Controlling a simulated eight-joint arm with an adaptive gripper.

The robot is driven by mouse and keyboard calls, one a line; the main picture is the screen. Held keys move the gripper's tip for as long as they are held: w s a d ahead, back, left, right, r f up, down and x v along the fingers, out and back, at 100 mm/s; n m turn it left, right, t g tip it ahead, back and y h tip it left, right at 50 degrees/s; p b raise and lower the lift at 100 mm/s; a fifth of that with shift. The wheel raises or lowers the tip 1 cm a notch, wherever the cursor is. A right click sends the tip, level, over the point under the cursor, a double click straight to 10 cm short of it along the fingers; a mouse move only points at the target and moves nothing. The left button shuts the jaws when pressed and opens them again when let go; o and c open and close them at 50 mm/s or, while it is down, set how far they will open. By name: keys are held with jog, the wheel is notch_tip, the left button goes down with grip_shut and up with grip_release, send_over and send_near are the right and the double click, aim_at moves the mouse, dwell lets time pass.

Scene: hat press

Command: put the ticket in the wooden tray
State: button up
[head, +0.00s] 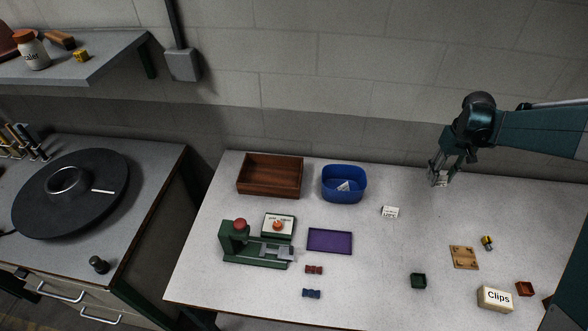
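The wooden tray (270,194), brown and open-topped, stands at the back left of the table and looks empty. A small white card with dark print (390,212) lies on the table right of the blue bin. Another white printed piece (344,187) lies inside the blue bin (344,198). I cannot tell for sure which is the ticket. My gripper (438,180) points down at the back right, right of the card and apart from it. Something pale shows at its fingertips, too small to tell whether it is held or how far the fingers are open.
A green press (254,259) with a red knob stands in front of the tray. A purple mat (330,241), small bow-like pieces (313,270), a green box (418,281), a wooden board (464,257) and a Clips box (495,299) lie around.

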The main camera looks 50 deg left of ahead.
jog(key=s+a+n, duration=0.2)
jog(key=s+a, duration=0.7)
jog(key=a, duration=0.5)
jog(key=s+a+n, duration=0.2)
jog(key=s+a, duration=0.8)
jog(key=a, duration=0.4)
jog(key=s+a+n, duration=0.1)
jog(key=s+a, duration=0.7)
jog(key=s, duration=0.4)
jog(key=s+a+n, duration=0.2)
jog(key=s+a, duration=0.7)
jog(key=s, duration=0.3)
jog(key=shift+r+n, duration=0.3)
jog(key=shift+r, duration=0.1)
jog(key=shift+a, duration=0.1)
send_over(272, 179)
jog(key=shift+s+f, duration=0.1)
jog(key=shift+f, duration=3.05)
jog(key=shift+f, duration=1.9)
